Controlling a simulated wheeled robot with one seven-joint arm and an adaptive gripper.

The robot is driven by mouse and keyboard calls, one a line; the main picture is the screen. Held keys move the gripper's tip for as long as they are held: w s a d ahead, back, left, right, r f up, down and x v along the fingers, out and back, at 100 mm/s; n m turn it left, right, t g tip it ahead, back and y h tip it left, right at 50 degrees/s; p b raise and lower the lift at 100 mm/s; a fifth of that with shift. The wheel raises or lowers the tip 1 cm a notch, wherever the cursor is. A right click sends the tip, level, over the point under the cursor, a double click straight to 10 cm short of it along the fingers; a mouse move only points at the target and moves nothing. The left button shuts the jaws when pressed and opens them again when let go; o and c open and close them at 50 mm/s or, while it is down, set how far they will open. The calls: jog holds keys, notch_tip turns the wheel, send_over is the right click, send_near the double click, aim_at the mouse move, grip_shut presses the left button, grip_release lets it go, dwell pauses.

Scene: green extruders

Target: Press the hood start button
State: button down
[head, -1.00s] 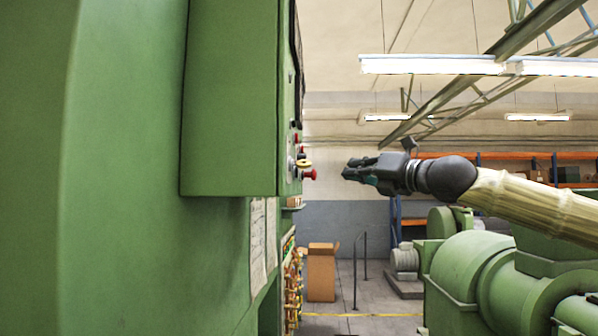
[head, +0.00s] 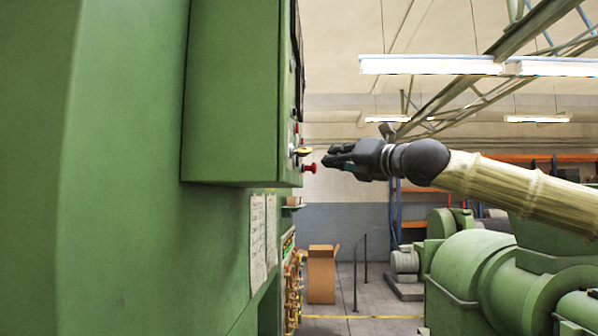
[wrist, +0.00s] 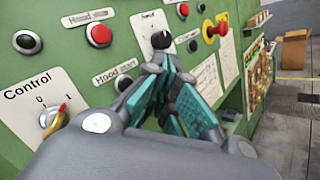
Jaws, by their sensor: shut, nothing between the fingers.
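The green control cabinet (head: 232,95) shows edge-on at the left in the head view, its button face turned right. In the wrist view, a "Hood start" label (wrist: 114,74) sits on the panel, with a small dark button (wrist: 123,84) in a pale ring just below it. That is the hood start button; in the head view I cannot pick it out. My gripper (head: 328,157) is shut and empty, a short gap right of the panel's protruding controls. In the wrist view my fingertips (wrist: 162,66) appear right of the button, below a black knob.
A red button (wrist: 99,34), a yellow-and-red selector (wrist: 54,115) and a red mushroom button (wrist: 215,30) stick out from the panel. The mushroom button also shows in the head view (head: 310,168). A cardboard box (head: 321,275) and green machinery (head: 475,265) stand beyond.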

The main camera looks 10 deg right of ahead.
aim_at(297, 162)
jog(key=shift+w+a+b, duration=0.25)
jog(key=shift+a+b, duration=0.3)
jog(key=shift+a, duration=0.4)
jog(key=shift+w+a+b, duration=0.25)
jog(key=shift+a+b, duration=0.3)
jog(key=shift+a, duration=0.35)
jog(key=shift+a, duration=0.2)
jog(key=shift+w+a+b, duration=0.15)
jog(key=shift+a+b, duration=0.15)
jog(key=shift+b, duration=0.1)
jog(key=shift+a+b, duration=0.3)
jog(key=shift+a, duration=0.05)
dwell(1.0)
jog(key=shift+d, duration=0.2)
jog(key=shift+d+p, duration=0.3)
jog(key=shift+d, duration=0.3)
